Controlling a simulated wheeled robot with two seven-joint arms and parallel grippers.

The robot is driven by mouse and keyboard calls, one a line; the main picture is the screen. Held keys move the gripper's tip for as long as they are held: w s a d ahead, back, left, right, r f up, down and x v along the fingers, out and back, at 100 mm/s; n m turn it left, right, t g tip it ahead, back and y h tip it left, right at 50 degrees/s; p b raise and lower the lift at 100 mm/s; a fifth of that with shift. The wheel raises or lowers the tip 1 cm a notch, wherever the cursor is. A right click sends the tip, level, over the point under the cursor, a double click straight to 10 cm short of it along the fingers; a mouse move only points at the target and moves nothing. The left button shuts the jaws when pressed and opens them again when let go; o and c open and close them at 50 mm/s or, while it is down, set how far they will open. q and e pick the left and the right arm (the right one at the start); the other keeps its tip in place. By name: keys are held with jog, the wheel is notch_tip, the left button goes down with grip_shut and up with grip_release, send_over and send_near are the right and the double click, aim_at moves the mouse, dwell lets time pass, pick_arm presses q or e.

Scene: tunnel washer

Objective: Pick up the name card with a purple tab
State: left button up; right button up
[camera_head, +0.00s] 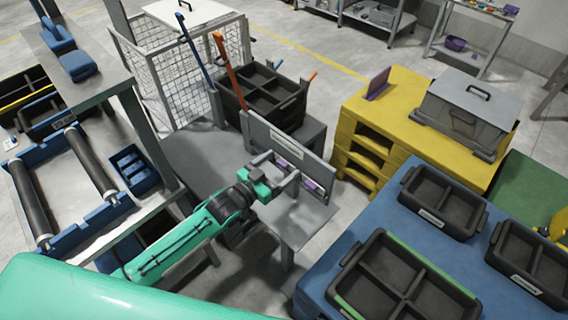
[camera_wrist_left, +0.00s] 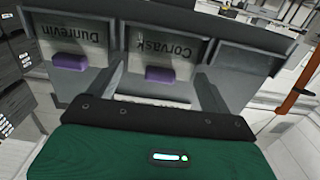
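Two pale name cards with purple tabs sit in a grey rack (camera_head: 300,150). In the left wrist view their names appear upside down: the Dunrevin card (camera_wrist_left: 75,38) at left and the Corvask card (camera_wrist_left: 165,48) at centre. Their tabs, one at left (camera_wrist_left: 70,62) and one at centre (camera_wrist_left: 160,74), face my gripper. The slot (camera_wrist_left: 245,60) to the right shows no card. My left gripper (camera_head: 283,170) is just in front of the rack, its two grey fingers apart and nothing seen between them. My right gripper is not in view.
The rack stands on a grey table (camera_head: 310,220). Behind it is a black divided crate (camera_head: 262,92) with blue and orange handles nearby. A yellow stand (camera_head: 410,90) is to the right, and a blue table (camera_head: 385,205) with black bins is at front right.

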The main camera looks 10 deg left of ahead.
aim_at(286, 152)
pick_arm(q)
jog(key=c, duration=0.6)
jog(key=shift+r, duration=0.1)
jog(key=shift+r+b, duration=0.3)
jog(key=shift+r, duration=0.2)
notch_tip(286, 152, up, 2)
jog(key=shift+r+b, duration=0.2)
jog(key=shift+b, duration=0.25)
jog(key=shift+b+v, duration=1.85)
jog(key=shift+v, duration=7.05)
